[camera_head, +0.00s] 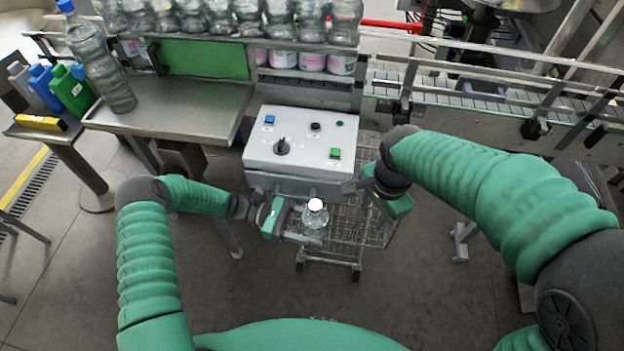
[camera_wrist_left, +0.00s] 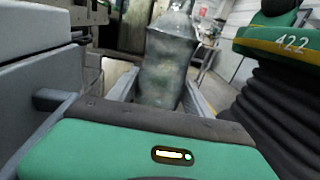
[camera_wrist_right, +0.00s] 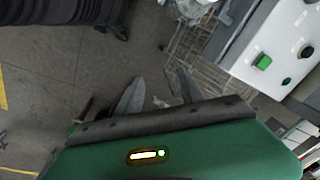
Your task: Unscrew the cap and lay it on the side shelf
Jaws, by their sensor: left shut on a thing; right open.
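A clear bottle (camera_head: 314,219) with a white cap (camera_head: 315,204) on top stands upright in front of the control box. My left gripper (camera_head: 299,225) is shut around the bottle's body, which fills the space between its fingers in the left wrist view (camera_wrist_left: 168,70). The cap is out of that view at the top. My right gripper (camera_head: 358,186) is open and empty, to the right of the bottle and apart from it. Its two spread fingers (camera_wrist_right: 158,92) show in the right wrist view, with part of the bottle (camera_wrist_right: 195,9) at the top edge.
A grey control box (camera_head: 300,160) with buttons and a knob is just behind both grippers. A wire cart (camera_head: 345,245) is below.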

